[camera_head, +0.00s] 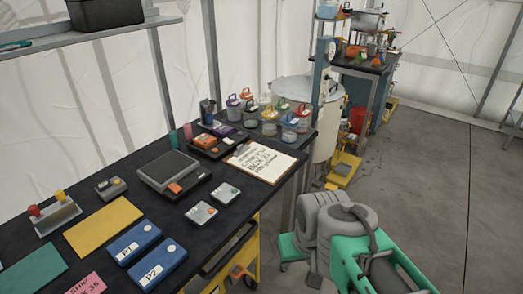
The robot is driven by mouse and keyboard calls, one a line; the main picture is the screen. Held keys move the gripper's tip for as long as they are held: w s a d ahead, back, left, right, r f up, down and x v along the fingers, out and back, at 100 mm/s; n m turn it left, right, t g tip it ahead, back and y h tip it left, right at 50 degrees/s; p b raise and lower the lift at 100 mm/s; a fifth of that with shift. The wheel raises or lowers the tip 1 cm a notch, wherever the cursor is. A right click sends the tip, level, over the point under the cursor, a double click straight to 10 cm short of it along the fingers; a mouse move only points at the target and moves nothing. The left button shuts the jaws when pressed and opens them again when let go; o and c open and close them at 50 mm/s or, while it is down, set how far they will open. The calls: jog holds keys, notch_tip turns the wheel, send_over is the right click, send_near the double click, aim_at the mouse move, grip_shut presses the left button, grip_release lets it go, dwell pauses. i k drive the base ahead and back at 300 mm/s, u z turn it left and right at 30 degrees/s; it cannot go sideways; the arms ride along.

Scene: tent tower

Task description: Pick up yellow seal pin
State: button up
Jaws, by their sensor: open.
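A small pin with a yellow rounded head (60,196) stands upright in a light metal holder (58,217) at the left of the black workbench. It looks like the yellow seal pin. A red-headed pin (34,211) stands beside it in the same holder, to its left. The lower parts of both pins are hard to make out at this size. Part of my green and grey arm shows at the lower right, away from the bench's left end and far from the pins. I cannot make out my gripper's fingertips in this view.
A yellow mat (103,225), a green mat (35,270) and blue boxes marked P1 (132,243) and P2 (158,264) lie near the holder. A grey device (168,170) and a clipboard (265,161) lie farther along. Lidded jars (270,120) crowd the far end.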

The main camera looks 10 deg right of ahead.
aim_at(60, 195)
jog(key=u, duration=1.65)
